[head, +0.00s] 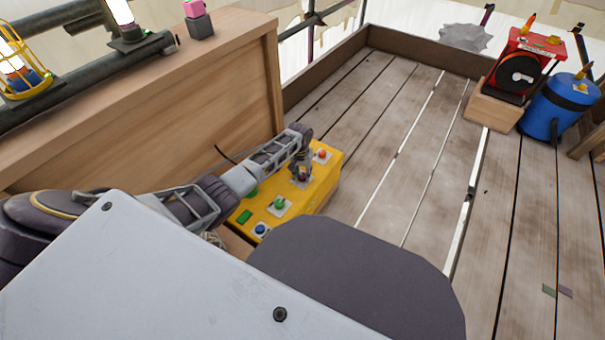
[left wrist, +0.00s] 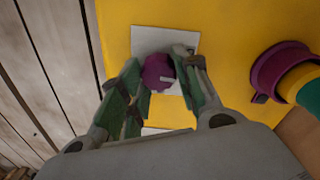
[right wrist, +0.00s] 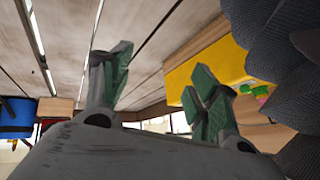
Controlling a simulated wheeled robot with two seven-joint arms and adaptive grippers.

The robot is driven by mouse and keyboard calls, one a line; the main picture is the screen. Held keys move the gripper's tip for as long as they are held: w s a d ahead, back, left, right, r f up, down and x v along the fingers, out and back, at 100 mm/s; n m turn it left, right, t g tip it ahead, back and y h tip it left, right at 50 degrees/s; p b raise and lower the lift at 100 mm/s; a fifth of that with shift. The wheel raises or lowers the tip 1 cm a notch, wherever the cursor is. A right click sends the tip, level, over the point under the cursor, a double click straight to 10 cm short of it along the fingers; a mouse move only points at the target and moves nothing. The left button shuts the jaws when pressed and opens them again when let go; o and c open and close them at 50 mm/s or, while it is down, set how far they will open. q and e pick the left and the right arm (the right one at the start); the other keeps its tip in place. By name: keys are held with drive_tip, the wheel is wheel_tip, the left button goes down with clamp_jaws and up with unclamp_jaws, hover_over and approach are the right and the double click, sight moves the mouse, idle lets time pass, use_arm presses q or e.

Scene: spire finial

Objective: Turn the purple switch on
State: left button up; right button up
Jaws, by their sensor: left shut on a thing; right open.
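The purple switch (left wrist: 158,72) sits on a white plate (left wrist: 150,40) on the yellow control box (head: 323,190). In the left wrist view the fingers of my left gripper (left wrist: 163,80) are closed around its purple knob, one on each side. In the head view my left gripper (head: 301,172) is at the box top, and it hides the purple switch there. My right gripper (right wrist: 160,80) is open and empty, with the yellow box (right wrist: 220,62) beyond its right finger in the right wrist view.
The box also carries red (head: 322,154), green (head: 280,203) and blue (head: 260,229) knobs. A purple and green part (left wrist: 278,72) is at the right in the left wrist view. A wooden wall (head: 225,85) stands behind.

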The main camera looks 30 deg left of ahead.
use_arm(q)
drive_tip(key=shift+r+m+p, duration=0.1)
drive_tip(key=shift+m+p, duration=0.45)
drive_tip(key=shift+m, duration=0.55)
drive_tip(key=shift+d+m+p, duration=0.1)
drive_tip(key=shift+m+p, duration=0.45)
drive_tip(key=shift+m, duration=0.15)
drive_tip(key=shift+m+p, duration=0.3)
drive_tip(key=shift+m, duration=1.8)
drive_tip(key=m, duration=0.3)
drive_tip(key=shift+d+g+p, duration=0.1)
drive_tip(key=shift+g+p, duration=0.2)
drive_tip(key=shift+p, duration=0.1)
drive_tip(key=m, duration=0.2)
drive_tip(key=shift+m, duration=2.2)
use_arm(e)
wheel_tip(320, 180, up, 7)
drive_tip(key=d+g+h, duration=0.1)
drive_tip(key=shift+s+d+n, duration=0.15)
drive_tip(key=shift+n, duration=0.15)
